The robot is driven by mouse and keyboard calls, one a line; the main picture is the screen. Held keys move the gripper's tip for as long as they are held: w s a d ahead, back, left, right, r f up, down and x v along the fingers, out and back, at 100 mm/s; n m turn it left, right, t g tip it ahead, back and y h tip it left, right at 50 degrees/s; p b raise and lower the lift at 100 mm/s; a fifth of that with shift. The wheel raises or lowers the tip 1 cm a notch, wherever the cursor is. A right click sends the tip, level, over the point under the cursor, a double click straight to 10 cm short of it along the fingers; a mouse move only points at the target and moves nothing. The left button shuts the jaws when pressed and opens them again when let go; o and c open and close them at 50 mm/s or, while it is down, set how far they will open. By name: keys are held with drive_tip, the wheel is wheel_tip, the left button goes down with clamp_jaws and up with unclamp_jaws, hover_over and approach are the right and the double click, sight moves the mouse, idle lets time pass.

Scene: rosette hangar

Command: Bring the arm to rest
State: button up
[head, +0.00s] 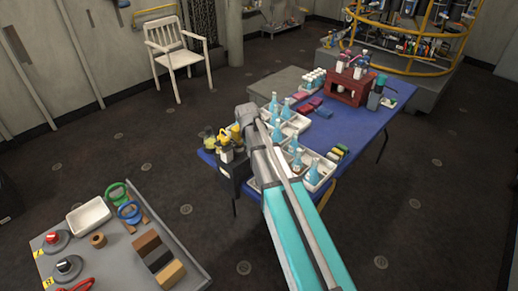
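My arm (296,225) reaches from the bottom right up and left over the near part of the blue table (352,125). Its teal and grey links end in a rounded grey joint (247,113) above the table's left end. I cannot make out my gripper or its fingers, so whether it holds anything does not show. The arm covers part of the table and some of the things on it.
White trays with blue-liquid flasks (314,172) stand close by the arm. A dark caddy (234,168) with yellow-topped items is just left. A red rack (348,88) stands farther back. A grey bench (120,262) with tools is front left; a white chair (178,55) stands behind.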

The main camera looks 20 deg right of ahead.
drive_tip(key=shift+s+r, duration=0.1)
drive_tip(key=shift+s, duration=0.05)
drive_tip(key=s+a+r+m+g+y+p, duration=0.1)
drive_tip(key=s+m, duration=0.6)
drive_tip(key=s, duration=1.4)
drive_tip(key=shift+a+r+m+p, duration=0.35)
drive_tip(key=shift+r+m+p, duration=0.05)
drive_tip(key=shift+p, duration=0.2)
drive_tip(key=shift+s+f, duration=0.1)
